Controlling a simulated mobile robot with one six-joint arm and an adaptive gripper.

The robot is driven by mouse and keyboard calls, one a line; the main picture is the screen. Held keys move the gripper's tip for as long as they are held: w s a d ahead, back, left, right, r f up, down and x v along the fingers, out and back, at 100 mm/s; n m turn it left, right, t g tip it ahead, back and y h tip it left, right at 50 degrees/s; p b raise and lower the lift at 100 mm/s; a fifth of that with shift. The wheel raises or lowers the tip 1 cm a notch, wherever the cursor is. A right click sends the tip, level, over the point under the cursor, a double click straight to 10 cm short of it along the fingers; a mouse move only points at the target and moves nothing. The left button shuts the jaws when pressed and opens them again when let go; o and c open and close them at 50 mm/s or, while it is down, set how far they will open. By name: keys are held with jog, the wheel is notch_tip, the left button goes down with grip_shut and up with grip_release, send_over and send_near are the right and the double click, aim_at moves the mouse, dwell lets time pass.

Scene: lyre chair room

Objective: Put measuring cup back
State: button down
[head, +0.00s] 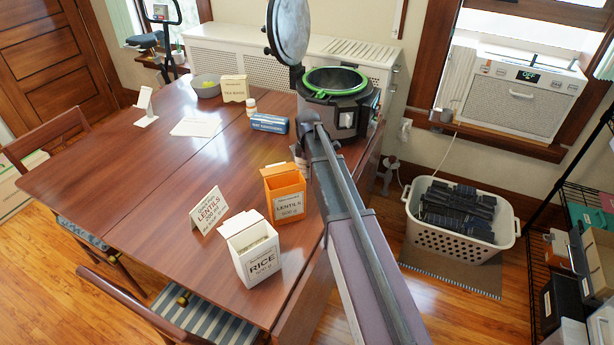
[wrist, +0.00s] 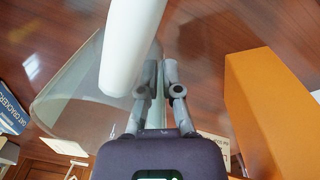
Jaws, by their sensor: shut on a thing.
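In the wrist view my gripper (wrist: 161,78) is shut on the measuring cup (wrist: 72,98). The cup has a clear, see-through body on the left and a thick white handle (wrist: 131,45) running up to the top edge. It is tilted and appears to be above the table; its contents cannot be told. The orange lentils box (wrist: 270,105) is close on the right; it also shows in the head view (head: 286,197), with its top open. My gripper and the cup are hidden behind my arm in the head view.
A white rice box (head: 262,262) and a lentils card (head: 209,210) stand on the wooden table (head: 160,215). A cooker (head: 340,108) with a green ring and raised lid stands at the far right. A blue box (head: 269,123) lies beside it. The table's left part is largely clear.

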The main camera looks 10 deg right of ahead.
aim_at(308, 178)
jog(key=shift+f+b, duration=1.25)
jog(key=shift+f, duration=0.35)
jog(key=c, duration=0.8)
grip_release()
notch_tip(308, 178, up, 12)
jog(key=p, duration=1.2)
jog(key=shift+s, duration=0.25)
